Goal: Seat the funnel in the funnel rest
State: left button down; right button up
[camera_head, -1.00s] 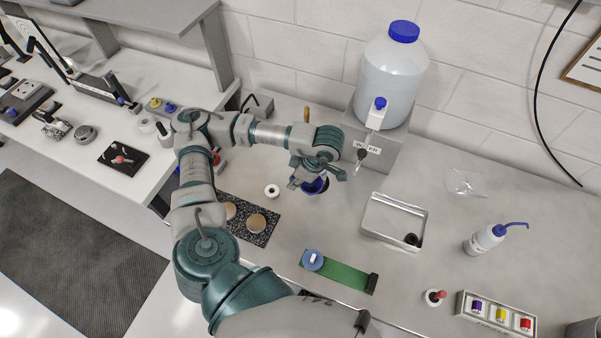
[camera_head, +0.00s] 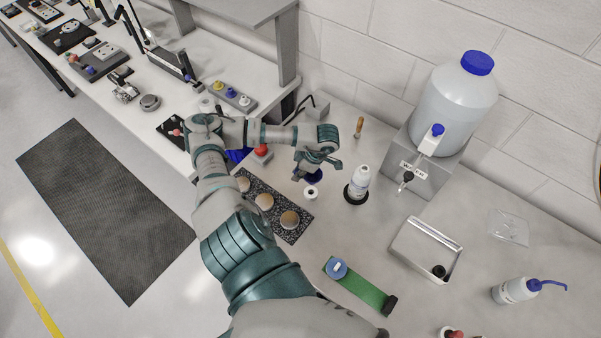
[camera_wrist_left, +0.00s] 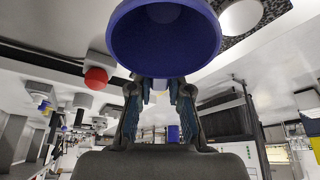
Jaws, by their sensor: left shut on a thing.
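My left gripper (camera_head: 316,166) is shut on the blue funnel (camera_head: 313,178), just behind a small white ring with a dark centre (camera_head: 311,193), which looks like the funnel rest. In the left wrist view the funnel (camera_wrist_left: 165,45) shows its wide blue mouth, beyond the fingertips (camera_wrist_left: 160,88). The funnel's lower part is hidden, and I cannot tell its height above the bench. It looks apart from the ring's opening. My right gripper is not in view.
A white bottle (camera_head: 359,180) stands in a black ring just right of the funnel. A speckled mat (camera_head: 290,230) with several round discs lies to the left. A metal tray (camera_head: 415,255), a green strip (camera_head: 360,288) and a large carboy (camera_head: 452,105) are further right.

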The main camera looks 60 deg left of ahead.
pick_arm(q)
jog(key=shift+f+b, duration=0.3)
jog(key=shift+b, duration=0.2)
notch_tip(320, 180, down, 5)
jog(key=b, duration=0.4)
jog(key=shift+r, duration=0.15)
jog(key=shift+s+b, duration=0.1)
jog(key=shift+b, duration=0.25)
dwell(0.9)
jog(key=shift+f+b, duration=1.1)
dwell(0.9)
jog(key=c, duration=1)
grip_release()
